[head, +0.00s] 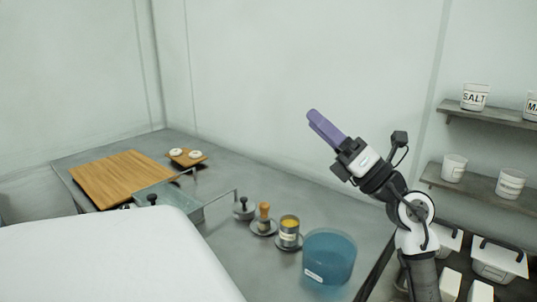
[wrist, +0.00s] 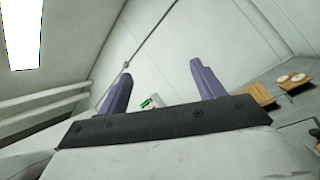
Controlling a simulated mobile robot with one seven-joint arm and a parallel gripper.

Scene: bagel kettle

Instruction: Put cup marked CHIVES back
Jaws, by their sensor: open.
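I cannot read CHIVES on any cup in view. On the upper shelf stand a white cup marked SALT (head: 474,97) and a cup partly cut off at the right edge (head: 531,106). On the lower shelf stand two white cups, the left one (head: 454,168) and the right one (head: 511,183), with labels too small to read. My gripper (head: 316,118) is raised above the counter with its purple fingers pointing up and left. The wrist view shows the fingers (wrist: 155,82) apart with nothing between them.
The grey counter (head: 215,160) holds a large wooden board (head: 117,180), a small board with two round pieces (head: 190,161), a wooden-handled tool (head: 264,222), a container with yellow contents (head: 289,229) and a blue tub (head: 329,257). White bins (head: 497,262) sit below the shelves.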

